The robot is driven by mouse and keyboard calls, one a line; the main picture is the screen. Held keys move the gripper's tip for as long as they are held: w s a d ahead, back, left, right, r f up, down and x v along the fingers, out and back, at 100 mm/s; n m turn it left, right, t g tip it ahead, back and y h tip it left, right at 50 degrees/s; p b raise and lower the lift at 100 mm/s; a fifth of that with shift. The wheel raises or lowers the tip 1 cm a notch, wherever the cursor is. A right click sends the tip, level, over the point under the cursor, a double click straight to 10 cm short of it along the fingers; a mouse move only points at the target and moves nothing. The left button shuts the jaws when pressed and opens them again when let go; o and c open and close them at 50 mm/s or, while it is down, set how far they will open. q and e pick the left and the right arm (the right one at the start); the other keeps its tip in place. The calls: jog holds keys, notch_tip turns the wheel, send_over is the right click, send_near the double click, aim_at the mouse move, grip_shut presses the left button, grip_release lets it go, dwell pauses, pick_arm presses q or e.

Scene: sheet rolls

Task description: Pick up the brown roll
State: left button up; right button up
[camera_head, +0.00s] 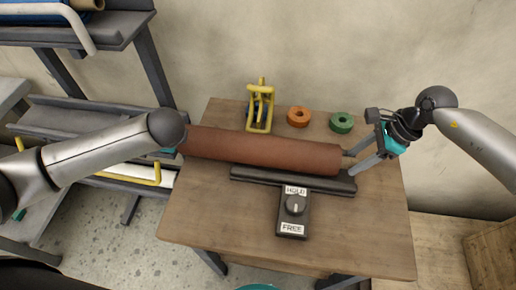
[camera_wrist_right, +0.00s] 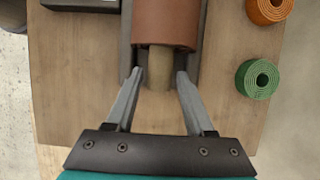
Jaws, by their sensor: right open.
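The brown roll (camera_head: 262,151) lies across the table above a dark holder bar (camera_head: 250,174), its left end beside my left arm. My right gripper (camera_head: 351,163) is at the roll's right end. In the right wrist view, its open fingers (camera_wrist_right: 158,75) stand on either side of the tan core stub (camera_wrist_right: 160,67) that sticks out of the brown roll (camera_wrist_right: 165,22). A small gap shows on both sides of the stub. My left gripper is hidden; only the left arm's links show.
The wooden table (camera_head: 205,213) carries a HOLD/FREE knob box (camera_head: 293,211) in front of the roll. Behind it are a yellow tape dispenser (camera_head: 260,109), an orange ring roll (camera_head: 298,116) and a green one (camera_head: 342,122). Grey shelving (camera_head: 155,70) stands left.

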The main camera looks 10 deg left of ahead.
pick_arm(q)
jog(key=shift+x, duration=1.2)
pick_arm(e)
jog(key=shift+x, duration=1.2)
pick_arm(q)
jog(key=shift+c, duration=0.3)
pick_arm(e)
jog(key=shift+c, duration=0.3)
pick_arm(q)
jog(key=c, duration=0.8)
pick_arm(e)
jog(key=c, duration=0.8)
pick_arm(q)
grip_shut()
jog(key=shift+w+r, duration=0.15)
jog(key=shift+r, duration=0.05)
pick_arm(e)
jog(key=shift+w+r, duration=0.1)
jog(key=shift+r, duration=0.1)
